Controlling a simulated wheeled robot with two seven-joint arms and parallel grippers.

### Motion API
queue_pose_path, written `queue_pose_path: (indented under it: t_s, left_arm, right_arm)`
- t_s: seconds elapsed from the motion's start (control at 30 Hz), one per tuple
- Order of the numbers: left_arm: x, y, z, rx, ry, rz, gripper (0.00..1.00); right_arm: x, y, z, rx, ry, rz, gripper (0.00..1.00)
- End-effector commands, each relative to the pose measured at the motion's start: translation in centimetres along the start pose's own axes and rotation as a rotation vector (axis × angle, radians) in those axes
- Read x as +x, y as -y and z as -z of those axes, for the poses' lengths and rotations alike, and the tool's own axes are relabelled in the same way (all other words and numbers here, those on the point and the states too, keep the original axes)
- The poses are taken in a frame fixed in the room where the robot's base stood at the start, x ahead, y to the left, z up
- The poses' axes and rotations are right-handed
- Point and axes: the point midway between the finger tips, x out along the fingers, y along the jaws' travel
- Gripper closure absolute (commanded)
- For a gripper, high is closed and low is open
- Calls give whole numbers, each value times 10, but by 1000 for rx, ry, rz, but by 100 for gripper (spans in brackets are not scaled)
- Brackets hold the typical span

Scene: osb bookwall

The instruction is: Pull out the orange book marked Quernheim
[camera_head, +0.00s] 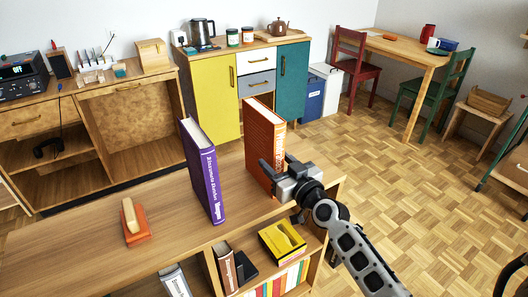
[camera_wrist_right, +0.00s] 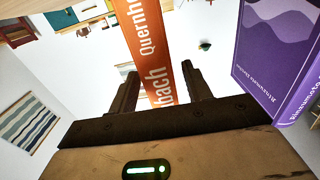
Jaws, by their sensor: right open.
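The orange book (camera_head: 262,140) stands upright on the top board of the low bookcase. Its spine (camera_wrist_right: 150,40) faces my right wrist camera and shows white lettering, "Quernh…" and "…bach", partly cut off. My right gripper (camera_head: 277,170) is at the spine side of this book. In the wrist view the open right fingers (camera_wrist_right: 159,77) lie on either side of the spine, with a gap visible. In the head view the gripper hides the lower spine. A purple book (camera_head: 203,172) stands upright to the left, apart from it, and shows in the wrist view (camera_wrist_right: 277,50). My left gripper is not in view.
The bookcase top (camera_head: 100,225) is mostly bare, with a small orange and wooden object (camera_head: 135,222) at left. A yellow box (camera_head: 283,240) and several books fill the shelf below. Cabinets stand behind; open parquet floor (camera_head: 410,180) lies to the right.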

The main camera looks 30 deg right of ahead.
Motion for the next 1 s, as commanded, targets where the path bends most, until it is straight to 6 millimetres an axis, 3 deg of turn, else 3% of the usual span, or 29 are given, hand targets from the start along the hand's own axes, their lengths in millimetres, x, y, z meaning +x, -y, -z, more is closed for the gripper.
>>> queue_pose_path:
  t_s: [0.27, 0.43, 0.47, 1.0]
  left_arm:
    - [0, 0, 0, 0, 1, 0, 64]
    - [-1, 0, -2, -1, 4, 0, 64]
    - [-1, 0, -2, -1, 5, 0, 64]
    - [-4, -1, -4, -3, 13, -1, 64]
  right_arm:
    - [1, 0, 0, -1, 0, 0, 51]
    - [0, 0, 0, -1, 0, 0, 95]
    - [0, 0, 0, -1, 0, 0, 100]
    - [-17, -1, 4, -4, -8, -2, 100]
